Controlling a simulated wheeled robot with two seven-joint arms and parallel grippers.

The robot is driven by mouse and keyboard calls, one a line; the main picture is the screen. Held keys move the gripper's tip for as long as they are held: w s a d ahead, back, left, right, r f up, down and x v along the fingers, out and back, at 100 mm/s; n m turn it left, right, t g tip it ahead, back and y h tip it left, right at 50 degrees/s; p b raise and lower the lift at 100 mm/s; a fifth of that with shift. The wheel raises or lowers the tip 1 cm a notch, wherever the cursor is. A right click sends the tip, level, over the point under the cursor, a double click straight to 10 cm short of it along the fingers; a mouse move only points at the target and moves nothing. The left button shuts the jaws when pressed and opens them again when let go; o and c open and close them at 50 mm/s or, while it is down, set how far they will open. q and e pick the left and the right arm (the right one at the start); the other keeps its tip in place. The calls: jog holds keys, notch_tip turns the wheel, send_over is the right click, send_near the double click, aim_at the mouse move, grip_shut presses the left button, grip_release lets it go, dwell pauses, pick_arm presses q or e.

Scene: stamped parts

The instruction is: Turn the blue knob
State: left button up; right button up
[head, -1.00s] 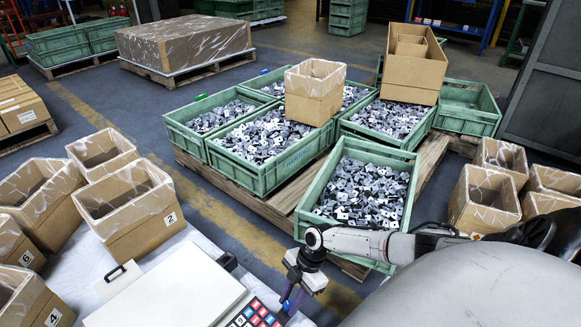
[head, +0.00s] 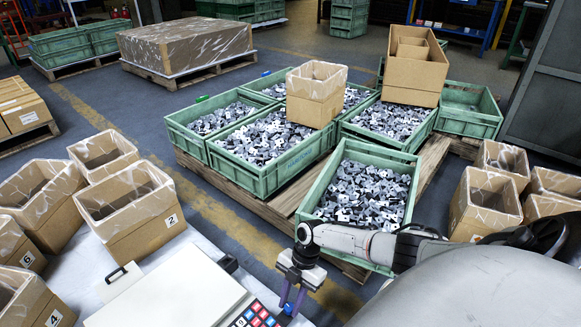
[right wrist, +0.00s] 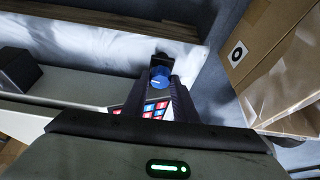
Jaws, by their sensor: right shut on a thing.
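The blue knob (right wrist: 160,78) sits between the fingers of my right gripper in the right wrist view, with a light mark on its face. My right gripper (right wrist: 160,92) is shut on it. In the head view my right gripper (head: 290,303) points down at the right end of the white machine, and a bit of the blue knob (head: 288,309) shows between its fingertips. The keypad (head: 256,316) with red, blue and white keys lies just left of the gripper. My left gripper is not in view.
The white machine (head: 175,290) stands on a pale table, with open cartons (head: 130,210) on its left. A green crate (head: 321,200) of stamped metal parts stands on a pallet beyond my right arm. Several cartons (head: 484,203) stand at the right.

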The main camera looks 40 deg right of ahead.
jog(key=o, duration=1.1)
jog(key=shift+c, duration=0.2)
jog(key=shift+d+r, duration=0.15)
jog(key=shift+r, duration=0.2)
jog(key=p+v, duration=0.2)
jog(key=v, duration=0.1)
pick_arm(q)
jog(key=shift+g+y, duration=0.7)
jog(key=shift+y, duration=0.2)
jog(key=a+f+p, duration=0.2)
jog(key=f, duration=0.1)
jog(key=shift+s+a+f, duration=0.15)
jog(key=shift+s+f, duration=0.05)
pick_arm(e)
send_near(289, 307)
jog(key=shift+v, duration=0.9)
